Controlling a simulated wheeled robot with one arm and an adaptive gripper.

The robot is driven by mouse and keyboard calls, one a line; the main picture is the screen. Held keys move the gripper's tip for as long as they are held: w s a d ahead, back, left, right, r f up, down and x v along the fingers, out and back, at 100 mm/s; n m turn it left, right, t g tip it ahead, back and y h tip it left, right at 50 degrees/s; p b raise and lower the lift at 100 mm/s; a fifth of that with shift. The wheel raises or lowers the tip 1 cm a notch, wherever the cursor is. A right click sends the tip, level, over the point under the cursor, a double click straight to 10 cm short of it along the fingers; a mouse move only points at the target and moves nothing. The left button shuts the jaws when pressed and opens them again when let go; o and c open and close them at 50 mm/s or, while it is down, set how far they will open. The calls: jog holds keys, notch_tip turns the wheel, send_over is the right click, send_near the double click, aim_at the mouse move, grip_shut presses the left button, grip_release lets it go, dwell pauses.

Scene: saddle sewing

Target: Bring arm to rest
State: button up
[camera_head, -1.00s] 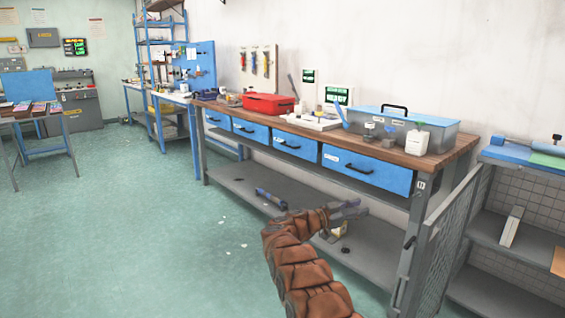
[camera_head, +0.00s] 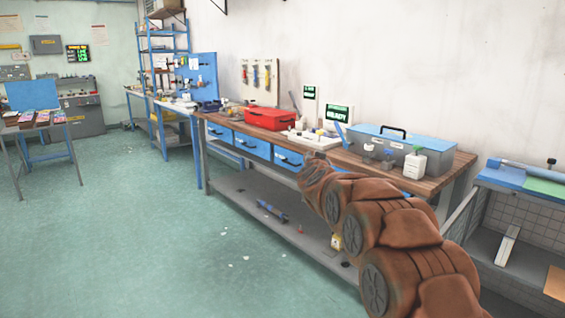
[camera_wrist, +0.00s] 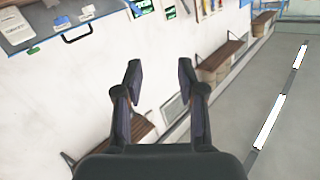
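My arm (camera_head: 385,225) is brown and segmented. In the head view it reaches from the bottom right up and left, in front of the workbench (camera_head: 455,168). My gripper (camera_wrist: 158,80) shows in the wrist view with its two dark fingers spread apart and nothing between them. Behind the fingers is a white wall. In the head view the gripper end (camera_head: 316,158) is small and mostly hidden by the arm, near the bench's front edge.
The bench top holds a red toolbox (camera_head: 269,119), a grey-blue case (camera_head: 430,147) and a white bottle (camera_head: 414,165). A wire-sided shelf unit (camera_head: 500,215) stands at right. A table (camera_head: 42,122) stands at far left. The green floor (camera_head: 130,220) is open.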

jog(key=s+a+n+g+y+p, duration=0.2)
jog(key=s+g+y+p, duration=0.15)
jog(key=s, duration=0.85)
jog(key=s+a+n+g+y+p, duration=0.2)
jog(key=s+a+n+g+p, duration=0.15)
jog(key=s, duration=0.75)
jog(key=s+d+f+g+h+p, duration=0.1)
jog(key=s+d+g, duration=0.3)
jog(key=s, duration=1)
jog(key=s+d+f+m+g+h+p, duration=0.1)
jog(key=s+d+f+g+p, duration=0.1)
jog(key=s, duration=1.3)
jog(key=s+d+f+g+h+p, duration=0.1)
jog(key=s+d+g, duration=0.4)
jog(key=s, duration=1)
jog(key=d+f+p, duration=0.1)
jog(key=d+p, duration=0.1)
jog(key=shift+s+f+m+g+h+p, duration=0.2)
jog(key=shift+m+g+h+p, duration=0.1)
jog(key=shift+m+h+p, duration=0.1)
